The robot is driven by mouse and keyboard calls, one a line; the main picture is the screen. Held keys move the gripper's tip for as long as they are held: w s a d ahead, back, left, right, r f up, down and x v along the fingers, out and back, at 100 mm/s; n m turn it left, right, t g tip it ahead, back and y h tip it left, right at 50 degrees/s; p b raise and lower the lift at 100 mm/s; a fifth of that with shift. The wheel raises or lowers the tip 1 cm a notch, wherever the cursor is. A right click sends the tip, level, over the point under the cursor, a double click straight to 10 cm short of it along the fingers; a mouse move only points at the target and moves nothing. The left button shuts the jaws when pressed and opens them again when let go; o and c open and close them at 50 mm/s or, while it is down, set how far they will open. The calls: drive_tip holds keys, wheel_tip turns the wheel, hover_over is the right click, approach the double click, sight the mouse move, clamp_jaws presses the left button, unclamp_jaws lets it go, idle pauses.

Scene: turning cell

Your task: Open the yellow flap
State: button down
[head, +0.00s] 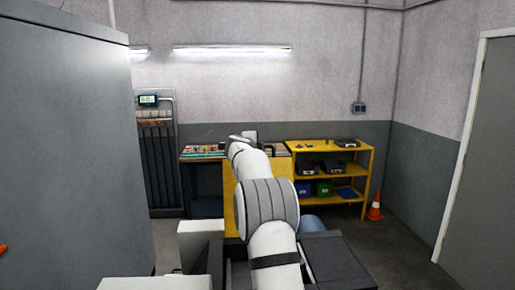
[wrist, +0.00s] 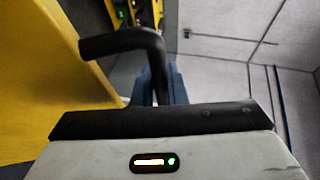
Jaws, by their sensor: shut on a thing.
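The yellow flap (head: 229,198) shows in the head view beyond my arm, which covers much of it. In the wrist view the flap (wrist: 40,85) fills the left side as a large yellow panel. A black bent bar handle (wrist: 125,40) stands out beside it and bends down toward my gripper (wrist: 162,88). My gripper's blue-grey fingers are shut on the handle's lower leg. The exact contact is partly hidden by the black edge of the gripper body. In the head view my gripper is hidden behind my arm.
A yellow shelf (head: 331,172) with bins stands right of the flap, and an orange cone (head: 375,206) beside it. A bench (head: 203,154) stands left. A large grey cabinet (head: 70,150) fills the left. The floor at right, before the grey door (head: 485,150), is clear.

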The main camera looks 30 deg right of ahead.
drive_tip(key=shift+w+d+f, duration=0.1)
drive_tip(key=shift+f, duration=0.05)
drive_tip(key=c, duration=1.5)
unclamp_jaws()
drive_tip(key=shift+o, duration=0.2)
drive_tip(key=shift+w, duration=0.1)
drive_tip(key=b+v, duration=0.2)
drive_tip(key=v, duration=0.6)
drive_tip(key=shift+b, duration=0.3)
